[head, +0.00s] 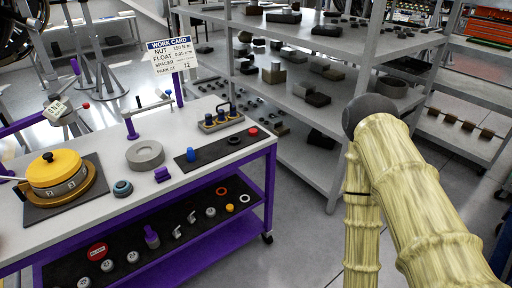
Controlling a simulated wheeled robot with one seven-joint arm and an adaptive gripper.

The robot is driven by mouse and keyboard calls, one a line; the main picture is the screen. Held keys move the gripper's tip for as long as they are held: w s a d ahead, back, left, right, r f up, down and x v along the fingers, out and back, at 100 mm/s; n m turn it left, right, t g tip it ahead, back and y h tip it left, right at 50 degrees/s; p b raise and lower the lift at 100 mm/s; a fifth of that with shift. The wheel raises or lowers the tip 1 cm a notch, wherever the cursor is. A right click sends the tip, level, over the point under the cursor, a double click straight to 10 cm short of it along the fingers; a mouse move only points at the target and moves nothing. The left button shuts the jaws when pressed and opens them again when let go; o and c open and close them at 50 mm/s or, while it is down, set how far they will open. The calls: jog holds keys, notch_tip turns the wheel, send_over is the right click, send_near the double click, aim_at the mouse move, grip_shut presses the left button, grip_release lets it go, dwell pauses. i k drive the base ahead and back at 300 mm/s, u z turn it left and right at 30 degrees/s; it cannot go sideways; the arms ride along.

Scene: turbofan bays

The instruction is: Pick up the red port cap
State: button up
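A small round red cap (253,131) lies at the right end of a dark mat (212,151) on the workbench top, near the bench's right edge. A blue cap (191,155) and a dark cap (233,140) are on the same mat. A larger red disc (97,251) with a pale label lies on the lower shelf. My arm, in a pale yellow ribbed cover, shows at the right, away from the bench. My gripper is not in view.
The workbench (204,108) has purple legs. It also bears a grey ring (145,154), a yellow-topped dial unit (55,174), a holder with several dark posts (221,119) and a work card sign (172,56). Grey shelving (335,130) stands behind; floor (306,235) is clear between.

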aim_at(252, 132)
jog(key=u, duration=0.1)
jog(key=k, duration=0.5)
jog(key=z, duration=1)
jog(key=i, duration=1.8)
jog(key=u, duration=0.75)
